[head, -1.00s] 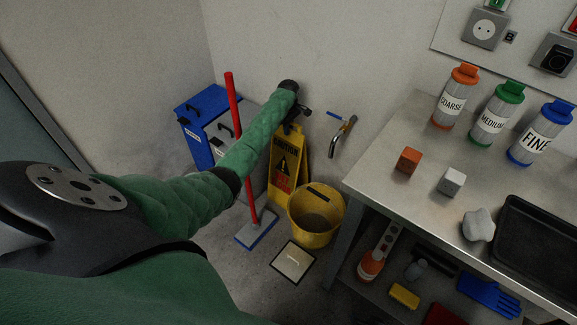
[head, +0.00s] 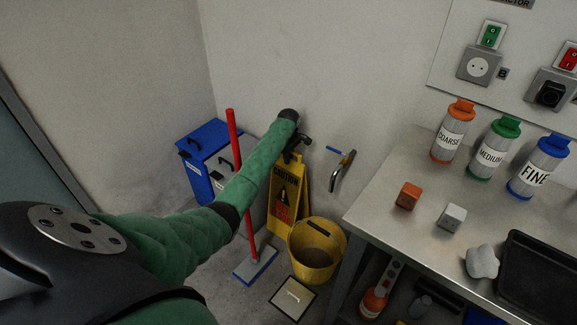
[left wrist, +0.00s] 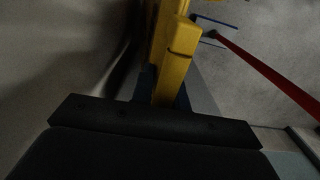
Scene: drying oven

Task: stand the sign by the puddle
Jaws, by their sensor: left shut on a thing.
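The yellow caution sign (head: 287,190) stands upright near the wall, behind the yellow bucket, in the head view. My left gripper (head: 300,140) is at the sign's top edge and shut on it. In the left wrist view the sign (left wrist: 172,62) runs away from the gripper, with its yellow top between the jaws. The fingertips are mostly hidden there. I cannot make out a puddle in either view. My right gripper is not in view.
A yellow bucket (head: 316,252) stands right of the sign. A red-handled mop (head: 240,180) and a blue bin (head: 208,148) are to its left. A white-topped floor plate (head: 293,297) lies in front. A steel workbench (head: 400,232) stands at right.

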